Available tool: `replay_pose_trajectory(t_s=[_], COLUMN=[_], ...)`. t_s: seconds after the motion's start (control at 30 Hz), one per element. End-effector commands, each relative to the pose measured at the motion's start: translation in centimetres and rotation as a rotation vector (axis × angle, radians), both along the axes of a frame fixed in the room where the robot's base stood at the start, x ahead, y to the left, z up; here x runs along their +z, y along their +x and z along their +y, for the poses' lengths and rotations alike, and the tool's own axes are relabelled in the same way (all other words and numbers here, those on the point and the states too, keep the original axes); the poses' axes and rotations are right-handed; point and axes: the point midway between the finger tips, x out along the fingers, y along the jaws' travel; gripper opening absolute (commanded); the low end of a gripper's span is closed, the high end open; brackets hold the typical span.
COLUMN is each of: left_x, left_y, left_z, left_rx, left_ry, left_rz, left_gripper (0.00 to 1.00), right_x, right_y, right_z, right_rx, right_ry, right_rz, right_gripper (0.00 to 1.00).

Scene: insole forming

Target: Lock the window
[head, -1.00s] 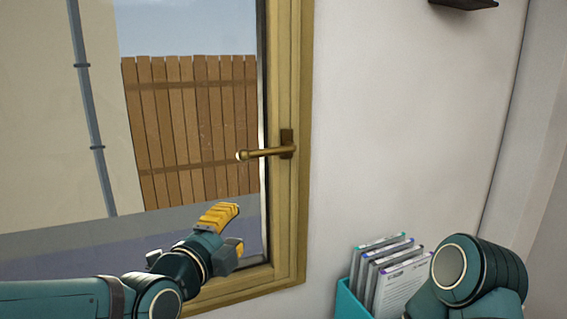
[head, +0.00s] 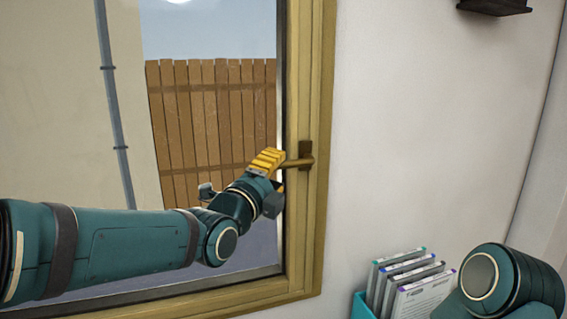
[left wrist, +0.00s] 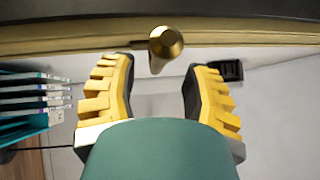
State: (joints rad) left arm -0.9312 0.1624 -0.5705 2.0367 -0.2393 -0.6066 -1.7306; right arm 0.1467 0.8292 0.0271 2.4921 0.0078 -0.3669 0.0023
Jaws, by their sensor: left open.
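The window (head: 309,230) has a yellowish wooden frame, and its sash looks closed against it. Its brass handle (head: 300,162) points left, about horizontal, from a plate on the right side of the frame. My left gripper (head: 268,160) is at the handle's free end, which it partly hides in the head view. In the left wrist view, the yellow fingers of my left gripper (left wrist: 158,85) are open, and the round end of the handle (left wrist: 166,43) lies between their tips, apart from both. My right gripper is not in view; only part of my right arm shows at lower right.
A teal holder (head: 361,306) with several upright booklets (head: 408,283) stands at the lower right; it also shows at left in the left wrist view (left wrist: 22,131). A dark shelf (head: 494,6) is on the wall at upper right.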

Motion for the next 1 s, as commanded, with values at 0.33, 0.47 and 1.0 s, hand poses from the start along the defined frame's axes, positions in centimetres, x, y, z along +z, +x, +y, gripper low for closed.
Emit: replay_pose_trajectory(t_s=[0.33,0.47,1.0], left_x=[0.5,0.5,0.5], left_y=[3.1,3.4,3.4], left_z=[-1.6,-1.7,-1.8], left_rx=[0.000,0.000,0.000], left_ry=[0.001,0.000,-0.001], left_rz=[0.000,0.000,0.000], left_gripper=[0.48,0.48,0.00], right_x=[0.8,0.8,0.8], right_y=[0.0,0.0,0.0], right_z=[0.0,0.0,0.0], right_rx=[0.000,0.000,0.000], right_ry=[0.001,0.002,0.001], right_rz=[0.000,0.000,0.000], right_gripper=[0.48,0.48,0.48])
